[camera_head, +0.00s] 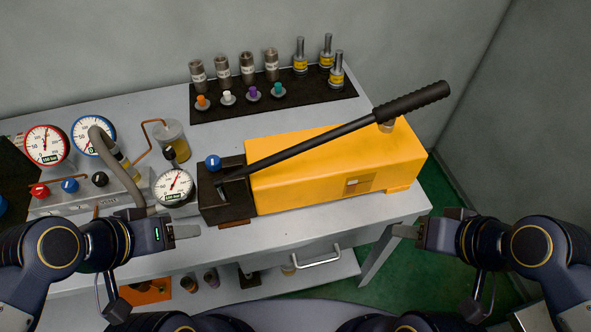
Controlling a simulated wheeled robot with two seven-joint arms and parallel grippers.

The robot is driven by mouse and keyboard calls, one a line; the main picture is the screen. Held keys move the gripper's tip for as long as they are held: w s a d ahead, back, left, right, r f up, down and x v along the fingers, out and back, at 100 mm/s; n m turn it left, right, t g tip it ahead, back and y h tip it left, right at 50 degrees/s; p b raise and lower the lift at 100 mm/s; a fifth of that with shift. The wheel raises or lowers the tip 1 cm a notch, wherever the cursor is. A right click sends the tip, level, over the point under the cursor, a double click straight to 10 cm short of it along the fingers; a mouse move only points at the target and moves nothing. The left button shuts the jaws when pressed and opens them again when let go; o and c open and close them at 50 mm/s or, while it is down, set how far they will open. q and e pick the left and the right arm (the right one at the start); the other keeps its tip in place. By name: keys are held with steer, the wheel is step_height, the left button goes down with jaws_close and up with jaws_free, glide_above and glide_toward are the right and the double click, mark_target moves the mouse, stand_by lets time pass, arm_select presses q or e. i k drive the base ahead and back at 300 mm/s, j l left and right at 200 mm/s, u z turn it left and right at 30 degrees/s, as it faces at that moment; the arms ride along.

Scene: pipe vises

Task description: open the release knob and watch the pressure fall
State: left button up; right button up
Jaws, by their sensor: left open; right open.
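A yellow hand pump (335,170) with a long black lever (340,128) lies on the grey bench. A blue ball knob (212,162) sits on its dark end block (240,205); I cannot tell for sure that this is the release knob. A round white gauge (174,187) stands left of the block, its needle pointing to the upper right. My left gripper (188,231) is open and empty at the bench's front edge, below the gauge. My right gripper (403,231) is open and empty near the front right corner, apart from the pump.
A panel with red, blue and black knobs (100,180), two larger gauges (47,144) and a grey hose (118,165) are at the left. A dark mat (215,115) holds several fittings and coloured plugs behind the pump.

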mark_target(213, 163)
steer(key=j+u, duration=0.45)
steer(key=i+j+u, duration=0.15)
steer(key=j+u, duration=0.3)
steer(key=j, duration=0.15)
